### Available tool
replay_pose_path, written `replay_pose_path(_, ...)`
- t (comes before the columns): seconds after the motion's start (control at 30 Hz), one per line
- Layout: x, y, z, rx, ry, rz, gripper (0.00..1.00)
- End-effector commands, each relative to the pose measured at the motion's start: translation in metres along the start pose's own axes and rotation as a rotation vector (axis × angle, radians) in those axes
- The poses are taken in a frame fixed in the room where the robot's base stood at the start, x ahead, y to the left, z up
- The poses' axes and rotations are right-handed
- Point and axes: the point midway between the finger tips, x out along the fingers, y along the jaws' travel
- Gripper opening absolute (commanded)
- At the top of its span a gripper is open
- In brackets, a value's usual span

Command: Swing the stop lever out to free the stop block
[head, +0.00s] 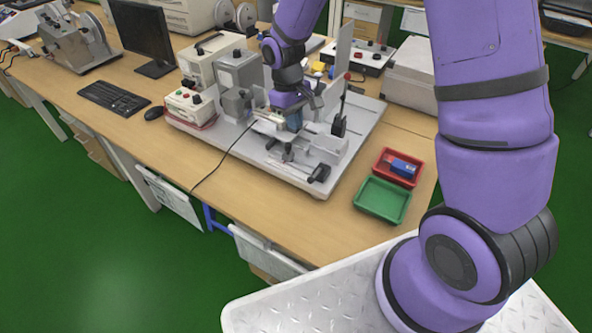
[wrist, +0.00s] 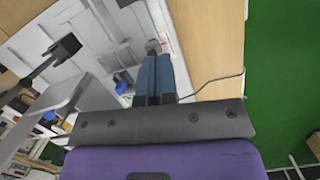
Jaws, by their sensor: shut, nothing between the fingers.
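My gripper (head: 292,122) is low over the near part of a grey fixture plate (head: 250,158). In the wrist view its blue fingers (wrist: 153,75) are together with nothing between them. A small grey piece (wrist: 153,46) shows just beyond the fingertips; I cannot tell whether they touch it. An upright lever with a red knob (head: 347,76) and black lower part (head: 339,125) stands right of my gripper. A slide with a black end (head: 319,173) lies at the plate's front. I cannot tell for sure which parts are the stop lever and stop block; my gripper hides some of the fixture.
Grey machine boxes (head: 238,72) and a control box (head: 190,107) stand left of my gripper. An upright panel (head: 344,45) rises behind it. A red tray (head: 397,166) with a blue item and an empty green tray (head: 382,200) lie right. A cable (head: 222,160) crosses the table.

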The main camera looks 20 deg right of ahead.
Motion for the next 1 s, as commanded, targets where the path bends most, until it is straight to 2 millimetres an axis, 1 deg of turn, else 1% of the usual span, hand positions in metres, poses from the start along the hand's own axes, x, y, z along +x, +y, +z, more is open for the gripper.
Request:
replay_pose_path(0.07, 0.011, -0.002, -0.004, -0.011, -0.013, -0.005, 0.0)
replay_pose_path(0.2, 0.02, -0.003, -0.008, -0.021, -0.024, -0.009, 0.0)
replay_pose_path(0.57, 0.022, -0.004, -0.009, -0.023, -0.025, -0.01, 0.0)
replay_pose_path(0.7, 0.026, -0.004, -0.009, -0.023, -0.025, -0.01, 0.0)
replay_pose_path(0.77, 0.032, -0.004, -0.008, -0.023, -0.026, -0.01, 0.0)
replay_pose_path(0.87, 0.046, -0.004, -0.008, -0.023, -0.028, -0.011, 0.0)
replay_pose_path(1.0, 0.072, -0.004, -0.006, -0.022, -0.029, -0.011, 0.0)
